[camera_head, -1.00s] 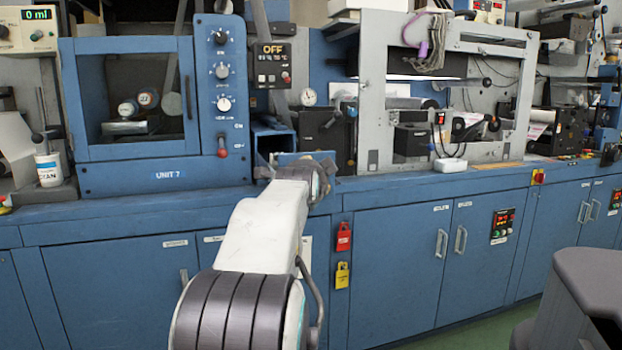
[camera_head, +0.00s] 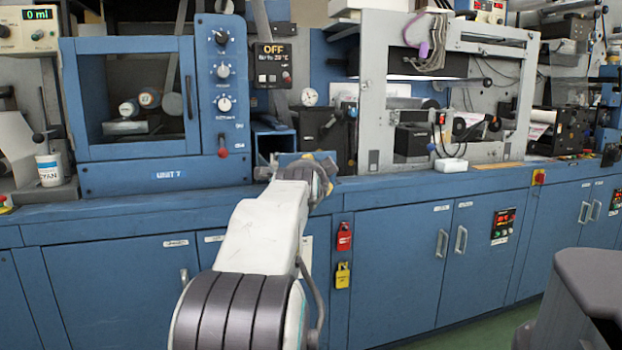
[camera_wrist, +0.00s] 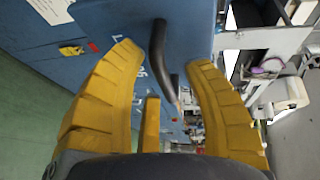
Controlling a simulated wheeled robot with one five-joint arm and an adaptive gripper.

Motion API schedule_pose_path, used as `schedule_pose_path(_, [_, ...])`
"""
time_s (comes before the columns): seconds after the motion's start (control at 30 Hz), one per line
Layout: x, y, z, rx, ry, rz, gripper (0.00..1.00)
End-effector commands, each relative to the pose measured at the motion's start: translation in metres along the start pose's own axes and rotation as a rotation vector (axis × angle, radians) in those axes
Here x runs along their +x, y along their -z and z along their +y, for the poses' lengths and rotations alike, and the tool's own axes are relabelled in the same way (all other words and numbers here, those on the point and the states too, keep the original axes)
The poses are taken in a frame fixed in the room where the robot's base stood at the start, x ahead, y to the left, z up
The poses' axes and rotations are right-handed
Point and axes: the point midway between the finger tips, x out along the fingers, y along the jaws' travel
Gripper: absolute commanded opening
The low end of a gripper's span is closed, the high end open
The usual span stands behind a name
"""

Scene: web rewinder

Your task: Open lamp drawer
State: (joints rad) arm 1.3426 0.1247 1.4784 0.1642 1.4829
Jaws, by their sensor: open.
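A blue panel (camera_wrist: 190,15) with a curved black handle (camera_wrist: 158,50) fills the top of the wrist view; I take it for the front of the lamp drawer. My gripper (camera_wrist: 165,62) is open, with its yellow fingers on either side of the handle. I cannot tell whether either finger touches it. In the head view my gripper's wrist (camera_head: 318,172) is in front of a blue box-like housing (camera_head: 272,143) right of the UNIT 7 cabinet. A blue piece (camera_head: 290,158) shows just behind the wrist. My arm hides the fingers and handle there, and how far the drawer stands out is unclear.
The UNIT 7 cabinet (camera_head: 160,177) with its knobs stands left of my wrist. A black box (camera_head: 322,135) is close on the right, with a grey metal frame (camera_head: 374,95) beyond it. The blue counter edge (camera_head: 420,186) runs below.

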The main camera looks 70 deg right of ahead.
Motion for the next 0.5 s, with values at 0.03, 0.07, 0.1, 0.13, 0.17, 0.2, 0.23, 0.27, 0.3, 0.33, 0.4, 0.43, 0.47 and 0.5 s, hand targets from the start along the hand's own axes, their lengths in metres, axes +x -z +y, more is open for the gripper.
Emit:
schedule_pose_path(0.03, [-0.003,0.000,-0.001,0.000,0.001,0.000,0.45])
schedule_pose_path(0.07, [-0.005,0.000,-0.001,0.000,0.002,0.000,0.45])
schedule_pose_path(0.1, [-0.009,0.000,-0.001,0.000,0.002,0.000,0.45])
schedule_pose_path(0.13, [-0.012,0.000,-0.001,0.000,0.002,0.000,0.45])
schedule_pose_path(0.17, [-0.016,0.000,-0.001,0.000,0.002,0.000,0.45])
schedule_pose_path(0.2, [-0.021,0.000,-0.001,0.000,0.002,0.000,0.45])
schedule_pose_path(0.23, [-0.026,0.000,-0.001,0.000,0.002,0.000,0.45])
schedule_pose_path(0.27, [-0.031,0.000,-0.001,0.000,0.003,0.000,0.45])
schedule_pose_path(0.3, [-0.037,0.000,-0.001,0.000,0.003,0.000,0.45])
schedule_pose_path(0.33, [-0.043,0.000,-0.002,0.000,0.003,0.000,0.45])
schedule_pose_path(0.4, [-0.054,0.000,-0.002,0.000,0.004,0.000,0.45])
schedule_pose_path(0.43, [-0.059,0.000,-0.001,0.000,0.003,0.000,0.45])
schedule_pose_path(0.47, [-0.064,0.000,-0.001,0.000,0.004,0.000,0.45])
schedule_pose_path(0.5, [-0.070,0.000,-0.001,0.000,0.003,0.000,0.45])
